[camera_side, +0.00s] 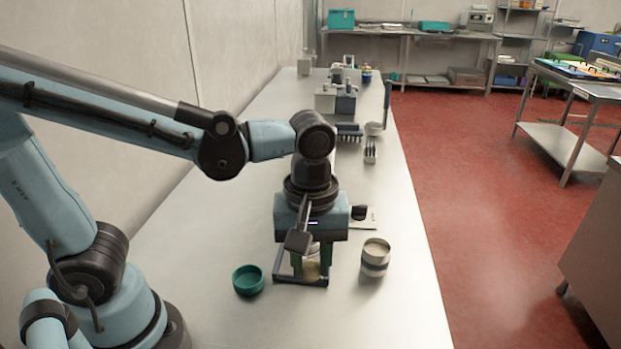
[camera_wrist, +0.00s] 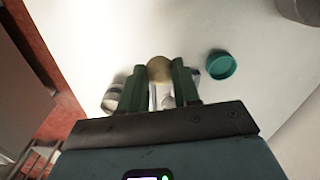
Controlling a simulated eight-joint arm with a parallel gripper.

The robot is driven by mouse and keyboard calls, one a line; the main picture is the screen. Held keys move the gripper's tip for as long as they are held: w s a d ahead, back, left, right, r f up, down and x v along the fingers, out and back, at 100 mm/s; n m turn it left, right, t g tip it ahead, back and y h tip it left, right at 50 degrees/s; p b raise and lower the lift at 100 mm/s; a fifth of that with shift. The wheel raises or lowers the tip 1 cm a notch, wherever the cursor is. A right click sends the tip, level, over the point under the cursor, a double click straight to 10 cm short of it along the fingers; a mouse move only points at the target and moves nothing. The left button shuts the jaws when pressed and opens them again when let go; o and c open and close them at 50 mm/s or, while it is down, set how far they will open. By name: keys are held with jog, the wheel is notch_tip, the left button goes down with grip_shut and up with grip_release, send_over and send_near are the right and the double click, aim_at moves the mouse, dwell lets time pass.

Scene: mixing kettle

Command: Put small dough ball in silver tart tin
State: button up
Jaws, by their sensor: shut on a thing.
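My gripper (camera_side: 311,268) is low over the steel table, its green fingers shut on a small beige dough ball. In the wrist view the dough ball (camera_wrist: 160,69) sits between the fingertips (camera_wrist: 163,80). I cannot tell whether the ball touches the table. A silver tin (camera_side: 375,258) with a pale inside and a darker band stands upright just right of my gripper in the side view. It shows partly hidden left of the fingers in the wrist view (camera_wrist: 111,99). I see nothing clearly inside it.
A teal round dish (camera_side: 248,280) stands left of my gripper, also seen in the wrist view (camera_wrist: 220,65). Brushes (camera_side: 370,150), a ladle (camera_side: 374,128) and boxy equipment stand farther back. The table front is clear.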

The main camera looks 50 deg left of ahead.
jog(key=w+a+f+n, duration=0.1)
jog(key=w+a, duration=0.2)
jog(key=a, duration=0.1)
jog(key=w+a+n, duration=0.1)
jog(key=w+a, duration=0.2)
jog(key=a, duration=0.2)
jog(key=w+a+f+n, duration=0.1)
jog(key=w+a, duration=0.2)
jog(key=a, duration=0.1)
jog(key=shift+w+a+f, duration=0.2)
jog(key=shift+a+f, duration=0.1)
jog(key=shift+a, duration=0.05)
jog(key=shift+f, duration=1.75)
jog(key=shift+f, duration=0.4)
jog(key=o, duration=1.5)
